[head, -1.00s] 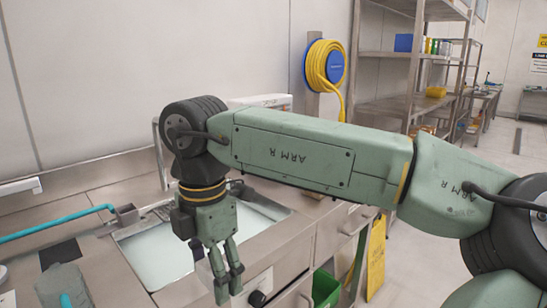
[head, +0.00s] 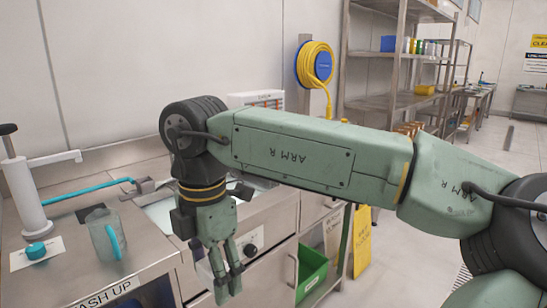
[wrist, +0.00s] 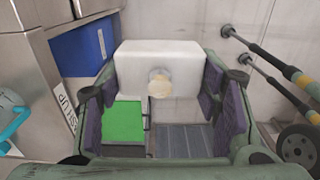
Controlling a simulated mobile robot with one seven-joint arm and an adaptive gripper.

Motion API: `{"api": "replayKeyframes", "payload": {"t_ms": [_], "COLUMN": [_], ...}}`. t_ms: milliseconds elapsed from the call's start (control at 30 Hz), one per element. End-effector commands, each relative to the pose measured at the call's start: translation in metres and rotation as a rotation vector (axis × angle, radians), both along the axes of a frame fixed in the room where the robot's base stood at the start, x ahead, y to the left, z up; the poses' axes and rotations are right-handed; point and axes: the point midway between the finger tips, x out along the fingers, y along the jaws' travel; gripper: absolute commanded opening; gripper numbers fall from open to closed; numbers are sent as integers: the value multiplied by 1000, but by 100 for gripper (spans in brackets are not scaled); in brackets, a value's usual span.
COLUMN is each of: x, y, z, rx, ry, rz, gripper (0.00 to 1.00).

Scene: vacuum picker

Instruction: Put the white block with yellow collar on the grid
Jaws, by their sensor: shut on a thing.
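My gripper (head: 228,283) hangs fingers down in front of the steel counter in the head view. In the wrist view, my gripper (wrist: 163,100) is shut on a white block (wrist: 135,65) with a pale yellow round collar (wrist: 159,81) on the near face. The block spans the gap between the dark finger pads. In the head view the fingers mostly hide it. A grey slatted panel (wrist: 185,140) lies below in the wrist view, apart from the block; I cannot tell whether it is the grid.
A steel counter (head: 150,262) carries a jug (head: 103,235) with a blue handle and a white pump bottle (head: 24,195). A green bin (head: 312,272) sits low beside it. A yellow sign (head: 361,240) stands nearby. Open floor (head: 415,240) lies to the right.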

Motion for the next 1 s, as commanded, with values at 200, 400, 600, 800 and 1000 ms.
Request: {"api": "replayKeyframes", "payload": {"t_ms": [200, 400, 600, 800, 1000], "x": [15, 40, 72, 101, 124], "y": [-2, -6, -13, -23, -34], "z": [-14, -38, -77, -124, -174], "rx": [1, 1, 2, 2, 3], "ry": [1, 1, 4, 2, 2], "rz": [154, 413, 790, 1205, 1628], "gripper": [28, 28, 28, 28, 28]}}
